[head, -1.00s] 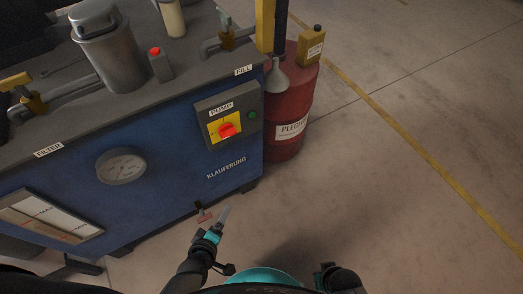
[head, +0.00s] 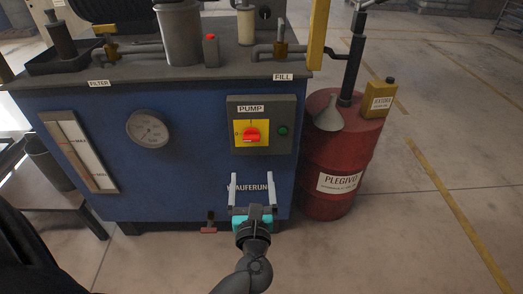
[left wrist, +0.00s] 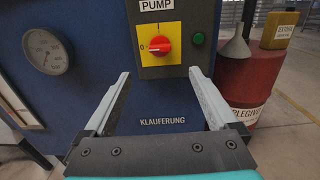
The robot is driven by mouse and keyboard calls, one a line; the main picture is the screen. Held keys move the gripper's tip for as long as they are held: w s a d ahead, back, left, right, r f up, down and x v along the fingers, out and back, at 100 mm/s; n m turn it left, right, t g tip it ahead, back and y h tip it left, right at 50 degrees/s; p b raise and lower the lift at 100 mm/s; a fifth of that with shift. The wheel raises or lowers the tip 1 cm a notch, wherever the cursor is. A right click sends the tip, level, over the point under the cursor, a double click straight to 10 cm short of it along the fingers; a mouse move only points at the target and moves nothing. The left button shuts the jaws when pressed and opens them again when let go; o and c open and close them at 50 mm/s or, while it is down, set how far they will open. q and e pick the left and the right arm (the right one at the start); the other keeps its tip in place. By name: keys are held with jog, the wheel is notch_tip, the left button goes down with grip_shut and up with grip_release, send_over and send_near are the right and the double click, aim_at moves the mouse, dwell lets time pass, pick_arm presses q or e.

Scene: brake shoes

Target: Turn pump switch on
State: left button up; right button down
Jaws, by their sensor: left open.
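The pump switch (head: 252,134) is a red rotary knob on a yellow plate, in a grey box labelled PUMP on the front of the blue machine (head: 190,165). It also shows in the left wrist view (left wrist: 160,45), ahead of and above the fingertips, with its handle lying roughly sideways toward the 0 mark. A round green button or lamp (head: 283,131) is to its right. My left gripper (head: 252,178) is open and empty, below the switch and apart from it, with its two grey fingers pointing up at the panel. My right gripper is out of view.
A red barrel (head: 335,160) with a funnel and a yellow can (head: 379,97) stands right of the machine. A gauge (head: 148,129) is left of the switch. Floor at right is free.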

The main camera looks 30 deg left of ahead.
pick_arm(q)
jog(key=b, duration=0.2)
send_near(252, 141)
jog(key=x, duration=0.4)
jog(key=shift+w+a+r, duration=0.1)
jog(key=shift+w+a, duration=0.05)
jog(key=shift+a, duration=0.05)
jog(key=x, duration=0.2)
jog(key=shift+w+a+b, duration=0.2)
jog(key=shift+w+b, duration=0.1)
jog(key=shift+w, duration=0.05)
jog(key=shift+b+x, duration=0.3)
jog(key=shift+x, duration=0.75)
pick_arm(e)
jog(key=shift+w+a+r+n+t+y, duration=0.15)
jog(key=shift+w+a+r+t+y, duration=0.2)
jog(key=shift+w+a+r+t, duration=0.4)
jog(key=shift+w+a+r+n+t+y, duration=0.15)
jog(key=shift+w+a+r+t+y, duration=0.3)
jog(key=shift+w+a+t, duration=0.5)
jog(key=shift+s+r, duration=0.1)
pick_arm(q)
jog(key=c, duration=1.4)
jog(key=shift+o, duration=0.2)
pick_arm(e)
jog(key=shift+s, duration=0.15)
